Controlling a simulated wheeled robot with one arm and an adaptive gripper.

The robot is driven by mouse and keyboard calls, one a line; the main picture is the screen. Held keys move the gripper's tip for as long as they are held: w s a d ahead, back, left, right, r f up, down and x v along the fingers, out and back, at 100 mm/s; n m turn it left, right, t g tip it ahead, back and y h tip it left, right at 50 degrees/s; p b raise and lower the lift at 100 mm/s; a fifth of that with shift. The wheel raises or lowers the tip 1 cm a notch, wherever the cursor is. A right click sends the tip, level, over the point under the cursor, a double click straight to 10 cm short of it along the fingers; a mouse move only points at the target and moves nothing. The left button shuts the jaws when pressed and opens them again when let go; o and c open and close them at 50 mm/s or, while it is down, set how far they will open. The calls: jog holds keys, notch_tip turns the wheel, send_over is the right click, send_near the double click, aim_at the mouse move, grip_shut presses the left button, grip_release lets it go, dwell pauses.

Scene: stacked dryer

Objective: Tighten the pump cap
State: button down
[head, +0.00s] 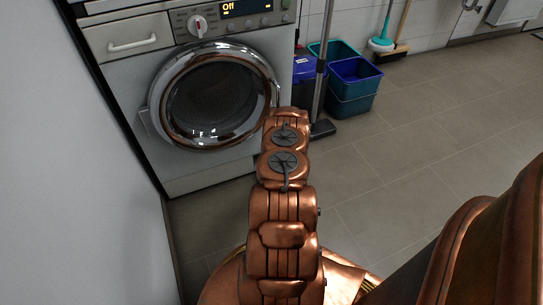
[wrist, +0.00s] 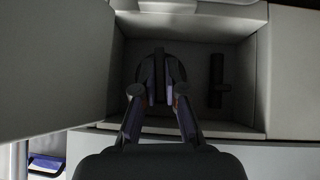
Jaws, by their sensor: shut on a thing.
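The pump cap (wrist: 160,70) shows in the wrist view as a dark round cap with an upright grip ridge, set in a grey recess (wrist: 205,55). My gripper (wrist: 160,92) reaches into the recess, with its two fingers shut on the ridge from either side. The fingers cover part of the cap, so how far it is turned cannot be told. An open flap (wrist: 55,60) stands at the left of the recess. In the head view my arm hides the gripper, the cap and the recess.
A dark upright piece (wrist: 219,82) sits right of the cap in the recess. The machine (head: 125,70) has its round door (head: 215,97) shut, and its display (head: 246,7) reads "Off". Buckets (head: 354,85) and a mop pole (head: 321,75) stand to the right. Open floor lies further right.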

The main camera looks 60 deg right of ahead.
jog(key=shift+s+d+m+t+y+b, duration=0.15)
jog(key=shift+m+t+y+b, duration=0.15)
jog(key=shift+b, duration=0.4)
jog(key=c, duration=1.2)
grip_release()
jog(key=shift+c, duration=0.2)
jog(key=v, duration=1.2)
